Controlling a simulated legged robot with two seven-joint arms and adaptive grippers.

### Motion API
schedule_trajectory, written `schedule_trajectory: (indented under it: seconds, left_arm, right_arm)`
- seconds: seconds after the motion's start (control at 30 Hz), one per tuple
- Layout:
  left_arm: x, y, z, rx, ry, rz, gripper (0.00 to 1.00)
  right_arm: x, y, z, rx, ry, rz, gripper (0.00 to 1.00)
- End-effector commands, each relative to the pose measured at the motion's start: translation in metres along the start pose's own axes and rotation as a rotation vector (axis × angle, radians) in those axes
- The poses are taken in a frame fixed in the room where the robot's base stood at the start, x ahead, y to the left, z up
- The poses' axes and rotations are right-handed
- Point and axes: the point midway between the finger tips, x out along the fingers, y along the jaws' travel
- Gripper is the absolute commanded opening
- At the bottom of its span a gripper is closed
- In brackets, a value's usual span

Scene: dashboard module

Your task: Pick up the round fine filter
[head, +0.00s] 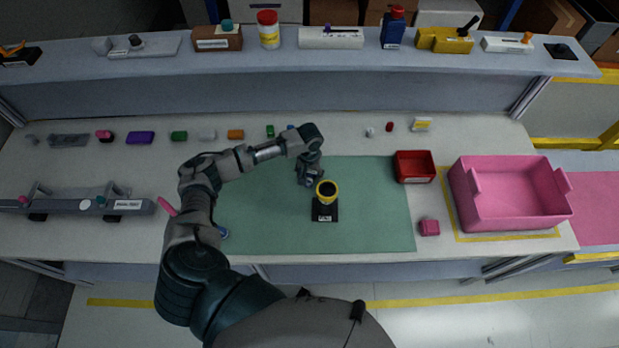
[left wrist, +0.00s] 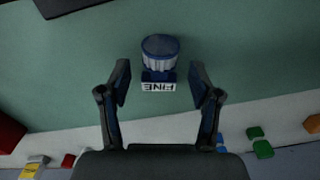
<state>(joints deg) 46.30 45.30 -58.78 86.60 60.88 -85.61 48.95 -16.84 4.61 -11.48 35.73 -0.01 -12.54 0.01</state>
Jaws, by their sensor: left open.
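The round fine filter (left wrist: 160,50) is a blue and white ribbed cylinder with a blue block and a white FINE label at its side. It sits on the green mat, ahead of the fingers in the left wrist view. My left gripper (left wrist: 160,86) is open, with one finger on each side of the label's line and nothing gripped. In the head view the left gripper (head: 309,180) points down over the back part of the mat, and the filter is hidden behind it or the wrist. My right gripper is not in view.
A black stand with a yellow-ringed cup (head: 325,211) stands close in front of the left gripper. A red tray (head: 415,179) and a pink bin (head: 510,211) are to the right. Several small blocks line the back. The green mat (head: 380,225) has free room at its right.

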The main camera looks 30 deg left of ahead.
Motion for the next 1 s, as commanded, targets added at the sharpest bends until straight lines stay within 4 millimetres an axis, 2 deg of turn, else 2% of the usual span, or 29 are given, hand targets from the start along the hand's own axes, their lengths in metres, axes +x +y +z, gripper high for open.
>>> schedule_trajectory:
  seconds: [0.13, 0.37, 0.5, 0.57, 0.67, 0.7, 0.87, 1.0]
  left_arm:
    - [0.014, 0.0001, -0.0003, 0.001, 0.0, 0.001, 0.63]
    - [0.0149, -0.0001, -0.0001, 0.001, 0.001, 0.001, 0.63]
    - [0.0148, 0.0, -0.0002, 0.001, 0.001, 0.001, 0.28]
    - [0.0148, 0.0, -0.0003, 0.001, 0.001, 0.001, 0.15]
    - [0.0148, 0.0001, -0.0003, 0.001, 0.001, 0.001, 0.15]
    - [0.0148, 0.0001, -0.0003, 0.001, 0.001, 0.001, 0.11]
    - [0.0147, 0.0003, -0.0003, 0.001, 0.001, 0.001, 0.11]
    - [0.0063, 0.0003, -0.0007, 0.001, 0.002, 0.002, 0.11]
  right_arm:
    - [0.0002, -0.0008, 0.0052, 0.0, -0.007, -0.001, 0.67]
    - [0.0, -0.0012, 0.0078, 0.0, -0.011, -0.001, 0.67]
    - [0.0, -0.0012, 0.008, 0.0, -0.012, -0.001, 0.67]
    - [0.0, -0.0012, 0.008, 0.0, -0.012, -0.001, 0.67]
    - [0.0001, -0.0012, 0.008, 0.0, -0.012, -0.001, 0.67]
    - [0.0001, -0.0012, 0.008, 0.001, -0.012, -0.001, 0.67]
    - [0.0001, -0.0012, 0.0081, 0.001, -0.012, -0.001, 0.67]
    - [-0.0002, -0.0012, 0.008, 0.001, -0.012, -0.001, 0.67]
